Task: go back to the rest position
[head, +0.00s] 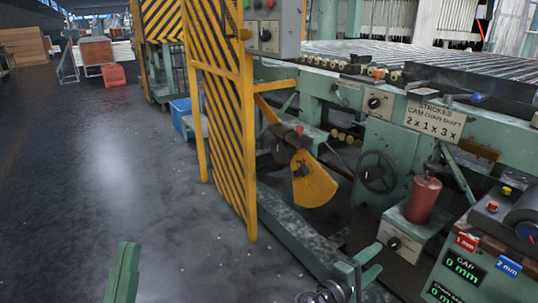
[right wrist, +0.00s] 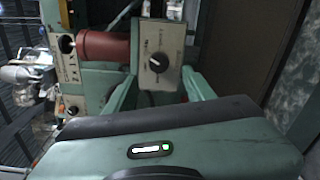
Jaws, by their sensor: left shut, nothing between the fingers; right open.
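My left gripper (head: 126,262) shows at the bottom left of the head view as a narrow green shape. It is shut and empty, over the grey floor. My right gripper (head: 374,260) is at the lower middle right of the head view. It is open, with its two green fingers beside a grey-green knob box (head: 402,240). In the right wrist view the fingers of my right gripper (right wrist: 158,88) are spread, with the same knob box (right wrist: 160,45) in front of them and nothing held. I cannot tell whether the fingers touch it.
A red cylinder (head: 424,200) stands on the box. The green machine (head: 380,140) fills the right side. A yellow-black striped guard (head: 222,140) stands left of it. A panel (head: 470,270) with gap readouts is at the lower right. The floor (head: 120,180) at left is open.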

